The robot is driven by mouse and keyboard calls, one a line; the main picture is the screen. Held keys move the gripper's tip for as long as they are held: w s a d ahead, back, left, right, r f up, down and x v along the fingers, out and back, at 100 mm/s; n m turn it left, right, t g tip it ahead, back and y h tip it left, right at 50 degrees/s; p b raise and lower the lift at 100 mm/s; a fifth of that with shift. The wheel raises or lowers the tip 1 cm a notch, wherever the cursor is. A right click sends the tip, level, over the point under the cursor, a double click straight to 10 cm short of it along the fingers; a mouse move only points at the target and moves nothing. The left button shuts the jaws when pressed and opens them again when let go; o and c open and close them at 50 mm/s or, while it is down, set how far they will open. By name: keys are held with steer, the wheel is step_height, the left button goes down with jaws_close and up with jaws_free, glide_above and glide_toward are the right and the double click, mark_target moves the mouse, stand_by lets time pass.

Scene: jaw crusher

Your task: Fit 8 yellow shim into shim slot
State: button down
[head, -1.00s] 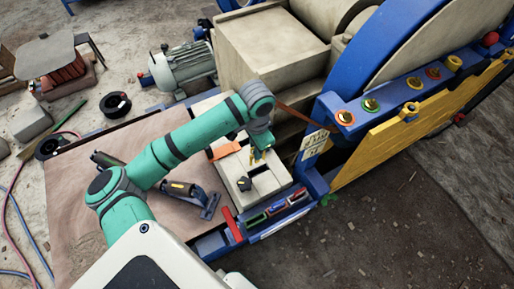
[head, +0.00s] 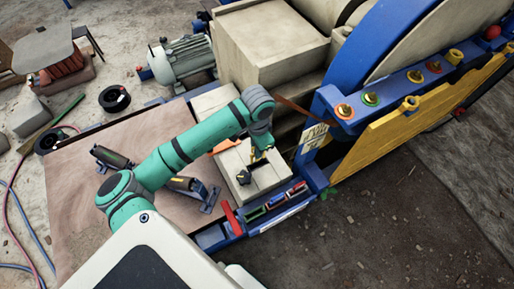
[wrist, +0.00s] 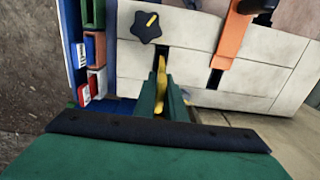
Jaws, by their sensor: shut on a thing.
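My gripper (wrist: 163,100) is shut on the yellow shim (wrist: 161,72), a thin upright piece between the green fingers. The shim slot (wrist: 163,49) is a dark narrow cut in the pale block, in line with the shim. The shim's far end is at or just over the slot; I cannot tell whether it has entered. In the head view my gripper (head: 259,160) is above the pale block (head: 272,179), and the fingers and arm largely hide the shim and slot.
A black star knob (wrist: 147,27) with a yellow mark stands beside the slot. An orange strip (wrist: 231,40) lies over a second slot (wrist: 215,77). A rack of coloured pieces (head: 277,201) lines the block's edge. A blue frame (head: 315,140) stands close right.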

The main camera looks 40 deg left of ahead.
steer(key=shift+f, duration=0.3)
steer(key=shift+f, duration=1.4)
steer(key=shift+f, duration=2.75)
steer(key=c, duration=1.7)
jaws_free()
steer(key=shift+c, duration=0.2)
step_height(320, 180, up, 11)
steer(key=shift+f, duration=0.1)
